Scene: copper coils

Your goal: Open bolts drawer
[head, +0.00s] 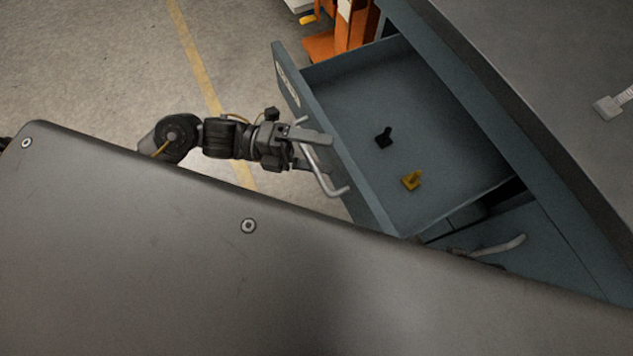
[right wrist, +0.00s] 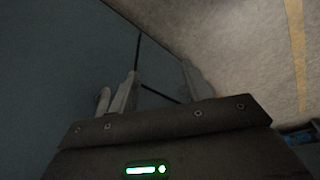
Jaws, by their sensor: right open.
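A blue-grey drawer (head: 340,85) stands pulled out of the cabinet in the head view. It holds a small black piece (head: 383,137) and a small yellow piece (head: 412,180). A label on its front is only partly readable, so I cannot tell if it says bolts. My left gripper (head: 316,151) is at the bar handle (head: 325,178) on this drawer's front, its fingers apart with the handle across them. In the right wrist view my right gripper (right wrist: 160,88) is open, near a blue-grey cabinet face (right wrist: 65,60). A pale rod shows beside one finger.
A second handle (head: 502,246) shows on the cabinet front at the lower right. The cabinet's grey top (head: 560,60) fills the upper right. Orange objects (head: 340,38) stand behind the drawer. The concrete floor (head: 100,70) at the left is clear, with a yellow line.

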